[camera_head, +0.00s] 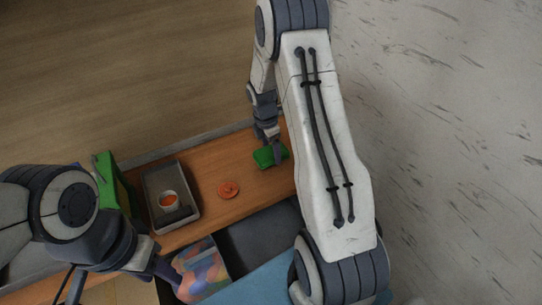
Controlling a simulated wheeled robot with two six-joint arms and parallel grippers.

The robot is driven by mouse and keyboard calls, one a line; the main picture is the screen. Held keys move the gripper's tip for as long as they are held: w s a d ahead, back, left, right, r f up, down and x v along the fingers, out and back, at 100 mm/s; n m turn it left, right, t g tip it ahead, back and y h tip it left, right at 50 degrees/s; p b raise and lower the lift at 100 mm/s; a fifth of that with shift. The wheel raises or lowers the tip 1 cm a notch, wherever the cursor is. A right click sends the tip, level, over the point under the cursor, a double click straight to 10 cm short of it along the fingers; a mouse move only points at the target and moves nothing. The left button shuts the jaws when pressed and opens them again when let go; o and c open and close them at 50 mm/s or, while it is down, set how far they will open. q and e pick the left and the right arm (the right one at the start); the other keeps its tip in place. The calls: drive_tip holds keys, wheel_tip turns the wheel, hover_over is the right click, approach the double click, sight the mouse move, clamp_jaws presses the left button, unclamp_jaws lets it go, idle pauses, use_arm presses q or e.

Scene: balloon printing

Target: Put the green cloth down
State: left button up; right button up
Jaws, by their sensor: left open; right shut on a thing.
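The green cloth (264,158) is a small folded green piece at the right end of the wooden table. My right gripper (271,143) points down and is shut on the cloth. The cloth is at or just above the table top; I cannot tell whether it touches. My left gripper (160,268) is at the lower left, close to a multicoloured patterned item (200,270). Its fingers are small and partly hidden in this view.
A grey tray (150,185) holds a white cup with orange contents (167,199) and a dark object. An orange round piece (228,189) lies mid-table. A green box (112,182) stands at the left. Bare wood (215,158) lies between tray and cloth.

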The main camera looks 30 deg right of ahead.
sight(270, 152)
wheel_tip(270, 152, down, 4)
drive_tip(key=shift+r+p, duration=0.2)
drive_tip(key=shift+p, duration=0.25)
drive_tip(key=shift+f, duration=0.15)
